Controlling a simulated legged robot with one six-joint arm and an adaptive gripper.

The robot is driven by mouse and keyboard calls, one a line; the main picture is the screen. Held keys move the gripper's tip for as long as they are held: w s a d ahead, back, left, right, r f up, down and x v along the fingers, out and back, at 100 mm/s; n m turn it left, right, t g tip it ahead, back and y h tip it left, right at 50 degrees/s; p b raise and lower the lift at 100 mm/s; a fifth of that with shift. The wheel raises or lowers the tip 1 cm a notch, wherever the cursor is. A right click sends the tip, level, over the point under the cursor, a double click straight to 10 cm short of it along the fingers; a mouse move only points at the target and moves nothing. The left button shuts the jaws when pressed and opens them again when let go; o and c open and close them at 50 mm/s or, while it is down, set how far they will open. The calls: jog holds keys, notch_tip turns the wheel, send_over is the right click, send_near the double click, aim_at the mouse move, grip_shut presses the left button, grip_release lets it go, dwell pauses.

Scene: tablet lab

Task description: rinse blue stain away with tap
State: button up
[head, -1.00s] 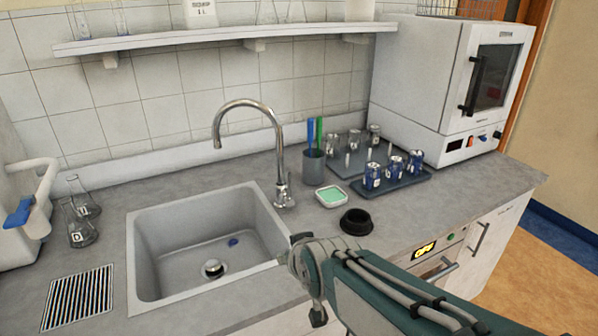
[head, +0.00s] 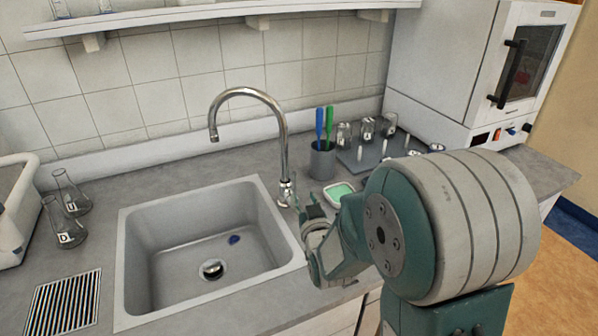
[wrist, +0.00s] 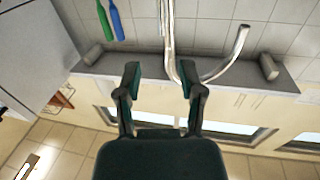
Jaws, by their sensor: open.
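The blue stain (head: 235,240) is a small dark-blue patch on the sink floor, up and right of the round drain (head: 211,269). The chrome gooseneck tap (head: 283,150) stands at the back right of the grey sink (head: 140,225), its spout over the basin. I see no water running. My gripper (head: 308,205) is by the sink's right rim, just right of the tap's base, partly hidden by my arm. In the wrist view my gripper (wrist: 159,78) has its two fingers apart and empty. The tap pipe (wrist: 167,45) shows beyond, between them; whether they touch is unclear.
A holder (head: 322,160) with blue and green tools and a green-topped dish (head: 340,191) stand right of the tap. Flasks (head: 65,222) stand left of the sink. A shelf (head: 180,20) runs above. An oven (head: 450,75) stands at the back right.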

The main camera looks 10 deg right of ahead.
aim_at(294, 176)
jog(key=w, duration=1)
jog(key=shift+w, duration=0.15)
jog(key=shift+a, duration=0.25)
jog(key=c, duration=0.7)
jog(key=shift+d, duration=0.15)
